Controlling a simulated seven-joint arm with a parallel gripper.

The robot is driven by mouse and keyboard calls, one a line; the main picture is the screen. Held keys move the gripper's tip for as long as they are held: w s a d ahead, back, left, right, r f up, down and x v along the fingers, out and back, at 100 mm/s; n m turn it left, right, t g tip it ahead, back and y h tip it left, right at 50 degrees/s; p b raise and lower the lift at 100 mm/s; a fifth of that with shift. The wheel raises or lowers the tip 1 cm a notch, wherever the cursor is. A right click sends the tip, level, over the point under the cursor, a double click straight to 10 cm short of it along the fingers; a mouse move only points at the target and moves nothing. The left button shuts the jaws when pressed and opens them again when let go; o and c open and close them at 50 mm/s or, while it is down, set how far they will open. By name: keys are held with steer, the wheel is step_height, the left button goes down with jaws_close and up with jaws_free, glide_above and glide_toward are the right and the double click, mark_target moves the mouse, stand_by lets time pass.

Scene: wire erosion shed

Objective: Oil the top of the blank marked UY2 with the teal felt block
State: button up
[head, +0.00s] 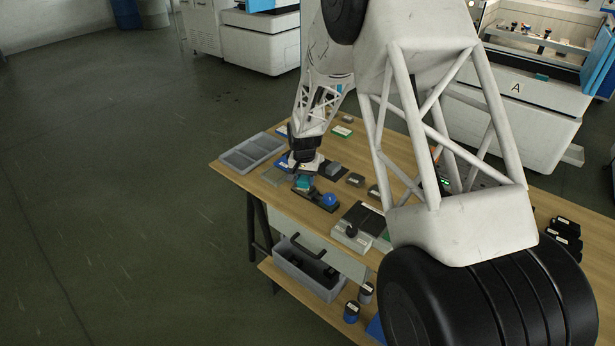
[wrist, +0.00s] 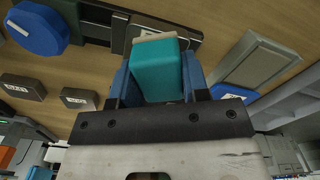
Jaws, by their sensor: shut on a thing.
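My gripper (head: 303,172) is low over the left part of the wooden bench in the head view. Its blue fingers are shut on the teal felt block (wrist: 157,70), which has a pale tan face at its far end. The block also shows in the head view (head: 304,184), close above or at a dark holder (head: 315,197); I cannot tell whether they touch. Two dark grey labelled blanks (wrist: 22,87) (wrist: 78,99) lie on the bench in the wrist view. Their labels are too small to read, so I cannot tell which blank is UY2.
A blue round-topped thing (head: 329,199) is just right of the block. A grey compartment tray (head: 235,160) lies at the bench's left end. A grey slab (wrist: 258,62) shows in the wrist view. A grey bin (head: 305,277) stands on the lower shelf.

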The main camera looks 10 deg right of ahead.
steer(key=shift+s+a, duration=1.15)
steer(key=shift+s+a+r, duration=0.1)
steer(key=shift+a+r, duration=0.05)
steer(key=shift+r, duration=0.1)
step_height(320, 180, up, 8)
steer(key=shift+f, duration=0.25)
steer(key=w+d+m, duration=0.1)
steer(key=w+m, duration=0.4)
steer(key=w, duration=2)
steer(key=shift+w+d+f+m, duration=0.25)
steer(key=shift+d+f+m, duration=0.05)
steer(key=shift+d, duration=0.1)
steer(key=shift+f, duration=3.1)
